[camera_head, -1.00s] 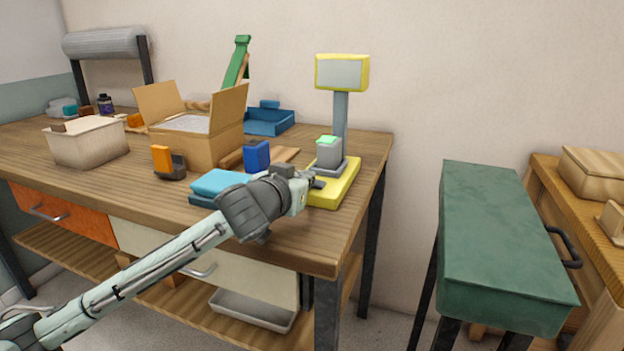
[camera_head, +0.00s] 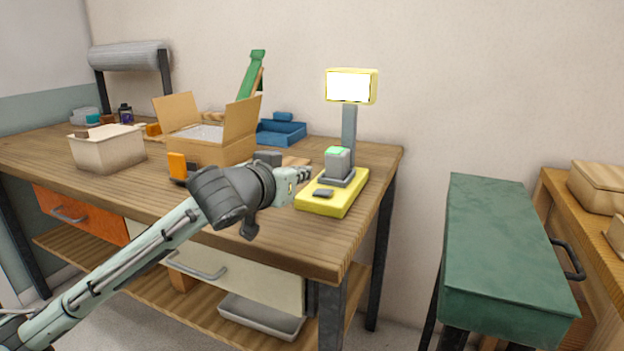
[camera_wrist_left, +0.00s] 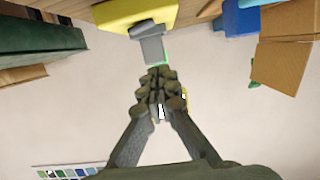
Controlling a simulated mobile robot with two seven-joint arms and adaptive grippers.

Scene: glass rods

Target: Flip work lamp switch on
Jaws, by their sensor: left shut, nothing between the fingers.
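The work lamp has a yellow base (camera_head: 342,203), a grey post and a yellow-framed head (camera_head: 351,87) whose panel glows bright white. It stands near the right end of the bench. My right gripper is not in view.
A grey block with a green top (camera_head: 338,161) is at the post's foot. An open cardboard box (camera_head: 238,137), a blue tray (camera_head: 277,136) and a white bin (camera_head: 108,152) stand on the wooden bench (camera_head: 285,244). A green chest (camera_head: 497,250) stands right of a gap.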

